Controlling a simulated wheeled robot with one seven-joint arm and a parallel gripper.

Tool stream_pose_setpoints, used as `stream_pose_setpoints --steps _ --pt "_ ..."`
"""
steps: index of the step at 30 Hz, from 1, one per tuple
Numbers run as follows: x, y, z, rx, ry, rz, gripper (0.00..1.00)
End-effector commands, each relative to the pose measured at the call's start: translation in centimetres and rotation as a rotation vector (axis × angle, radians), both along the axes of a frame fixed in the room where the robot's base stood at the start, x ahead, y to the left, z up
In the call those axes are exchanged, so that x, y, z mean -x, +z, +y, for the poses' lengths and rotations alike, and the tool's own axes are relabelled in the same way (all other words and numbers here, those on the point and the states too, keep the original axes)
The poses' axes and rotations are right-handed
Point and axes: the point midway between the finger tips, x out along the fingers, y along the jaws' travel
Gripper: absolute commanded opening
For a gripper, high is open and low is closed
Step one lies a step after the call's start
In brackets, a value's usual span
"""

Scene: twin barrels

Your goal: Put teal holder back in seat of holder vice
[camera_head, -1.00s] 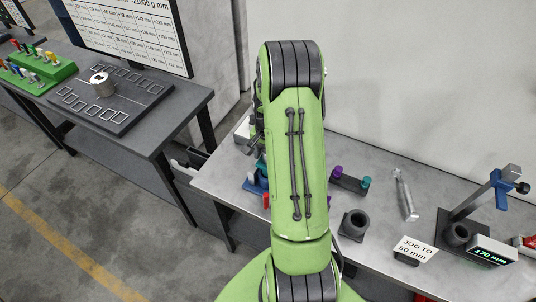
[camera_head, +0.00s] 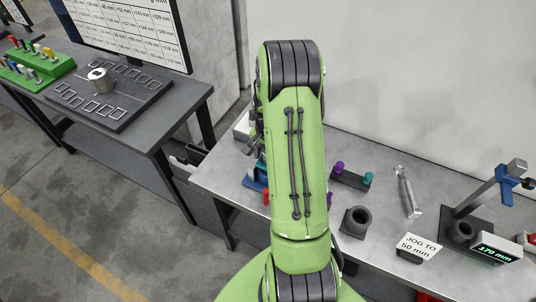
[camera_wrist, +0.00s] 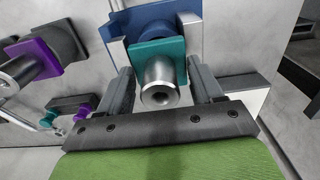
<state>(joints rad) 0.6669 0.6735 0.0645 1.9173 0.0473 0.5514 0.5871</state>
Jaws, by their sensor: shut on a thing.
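In the wrist view the teal holder (camera_wrist: 158,48), a square teal plate with a silver metal sleeve, lies between the fingers of my gripper (camera_wrist: 160,68). The gripper is shut on it, one finger at each side. Directly behind the plate is the blue body of the holder vice (camera_wrist: 160,14), with pale side pieces. The holder is lined up with the vice; how deep it sits in the seat cannot be told.
A purple holder (camera_wrist: 44,58) is close at the left in the wrist view. On the bench (camera_head: 300,135) are a small rack with purple and teal knobs (camera_head: 351,180), a dark cup-shaped block (camera_head: 355,221), a metal tool (camera_head: 407,190), a sign (camera_head: 418,246) and a gauge stand (camera_head: 478,195).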

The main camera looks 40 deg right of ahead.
Motion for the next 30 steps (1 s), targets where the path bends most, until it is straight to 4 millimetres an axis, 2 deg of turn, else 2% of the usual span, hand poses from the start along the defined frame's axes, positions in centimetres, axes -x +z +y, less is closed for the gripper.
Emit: stream_pose_setpoints --steps 28,29,30 --pt "0.0 -2.3 0.0 0.001 0.0 -0.001 0.24" --pt "0.0 -2.2 0.0 0.001 0.0 -0.001 0.7" --pt "0.0 -2.2 0.0 0.001 0.0 -0.001 0.76"
